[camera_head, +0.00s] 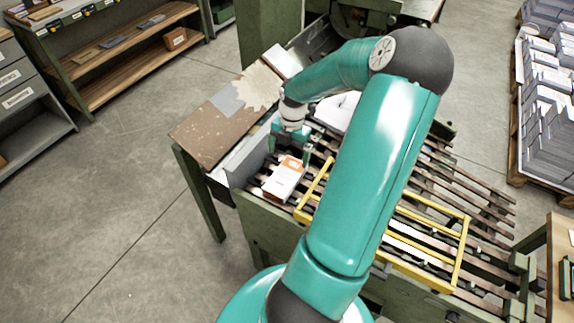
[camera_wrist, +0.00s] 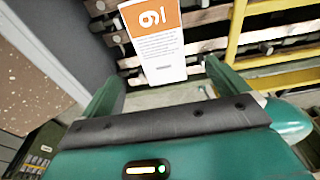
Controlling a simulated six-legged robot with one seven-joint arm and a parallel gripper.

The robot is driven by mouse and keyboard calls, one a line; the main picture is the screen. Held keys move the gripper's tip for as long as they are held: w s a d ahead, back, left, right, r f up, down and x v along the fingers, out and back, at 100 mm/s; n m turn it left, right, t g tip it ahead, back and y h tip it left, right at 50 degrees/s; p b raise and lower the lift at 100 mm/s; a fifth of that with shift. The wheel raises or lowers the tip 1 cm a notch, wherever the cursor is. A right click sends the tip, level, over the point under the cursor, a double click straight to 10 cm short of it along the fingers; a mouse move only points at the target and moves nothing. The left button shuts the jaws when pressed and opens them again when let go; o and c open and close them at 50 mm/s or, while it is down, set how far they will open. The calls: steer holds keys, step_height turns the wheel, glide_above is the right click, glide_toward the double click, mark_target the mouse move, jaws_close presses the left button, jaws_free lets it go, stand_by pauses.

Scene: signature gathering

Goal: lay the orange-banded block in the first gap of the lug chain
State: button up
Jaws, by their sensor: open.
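The orange-banded block (camera_head: 284,180) is white with an orange band at its far end. It lies on the slatted lug chain (camera_head: 431,182), near the chain's left end. My gripper (camera_head: 290,145) is just beyond the block in the head view, with fingers pointing down. In the wrist view my gripper (camera_wrist: 168,75) is open, its two green fingers on either side of the block's near end. I cannot tell whether either finger touches it.
A yellow frame (camera_head: 464,250) lies across the chain, right of the block. A grey side plate (camera_head: 247,156) and a brown speckled table (camera_head: 207,133) stand on the left. My arm hides much of the chain's middle. Stacked paper (camera_head: 550,90) is at the right.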

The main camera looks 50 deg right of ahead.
steer(key=w+a+r+m+h, duration=0.2)
steer(key=a+r+m, duration=0.3)
steer(key=a+r, duration=0.45)
steer(key=w+a+r+m+h, duration=0.25)
steer(key=a+r+m, duration=0.25)
steer(key=a+r, duration=0.45)
steer(key=s+a+r+m+t+y, duration=0.1)
steer(key=s+a+r+m+t, duration=0.2)
steer(key=a, duration=0.6)
steer(key=s+a+r+m+t+y, duration=0.1)
steer(key=s+a+r+m, duration=0.3)
steer(key=a, duration=0.5)
steer(key=shift+s+a+m+t+y, duration=0.15)
steer(key=shift+s+m+t+y, duration=0.15)
steer(key=shift+m+t, duration=0.65)
